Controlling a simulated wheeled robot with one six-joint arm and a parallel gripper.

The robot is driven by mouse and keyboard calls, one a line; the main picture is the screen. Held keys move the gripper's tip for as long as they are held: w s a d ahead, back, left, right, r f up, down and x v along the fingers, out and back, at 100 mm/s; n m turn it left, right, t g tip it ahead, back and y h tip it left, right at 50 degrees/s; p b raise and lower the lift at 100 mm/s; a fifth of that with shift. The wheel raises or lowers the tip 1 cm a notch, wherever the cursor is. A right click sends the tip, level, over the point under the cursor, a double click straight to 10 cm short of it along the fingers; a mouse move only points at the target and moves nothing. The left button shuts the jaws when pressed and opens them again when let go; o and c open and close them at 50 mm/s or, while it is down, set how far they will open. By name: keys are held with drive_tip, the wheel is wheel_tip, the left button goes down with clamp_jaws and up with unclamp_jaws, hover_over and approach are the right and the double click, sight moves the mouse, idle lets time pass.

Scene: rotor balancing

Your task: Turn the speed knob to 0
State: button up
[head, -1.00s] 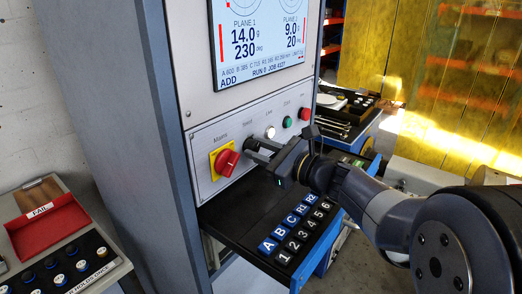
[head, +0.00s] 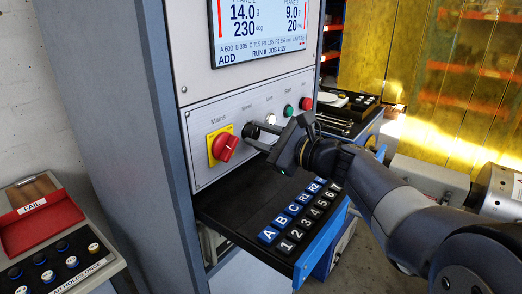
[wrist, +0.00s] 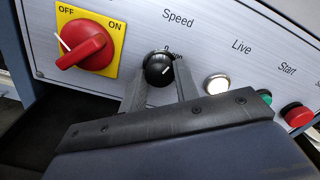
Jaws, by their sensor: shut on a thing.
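The black speed knob (wrist: 158,68) sits on the grey control panel under the word "Speed". Its white pointer line slants toward the upper right in the wrist view, near a small printed scale that is partly hidden. My gripper (wrist: 160,85) is shut on the knob, one finger on each side of it. In the head view the knob (head: 250,131) shows at the tips of my gripper (head: 257,137).
The red mains switch (wrist: 87,45) on its yellow plate is close left of the knob. The white Live lamp (wrist: 217,84), green Start button (wrist: 264,96) and red button (wrist: 298,114) are to the right. A key tray (head: 240,226) juts out below.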

drive_tip(key=n+b, duration=0.2)
drive_tip(key=b, duration=0.1)
drive_tip(key=shift+f+n, duration=0.25)
drive_tip(key=shift+n, duration=0.15)
drive_tip(key=shift+r+n+b, duration=0.15)
drive_tip(key=shift+n+b, duration=0.45)
drive_tip(key=shift+b, duration=0.3)
drive_tip(key=shift+r, duration=0.1)
drive_tip(key=o, duration=1)
drive_tip(key=shift+c, duration=0.2)
drive_tip(key=v, duration=1.1)
drive_tip(key=shift+a, duration=0.1)
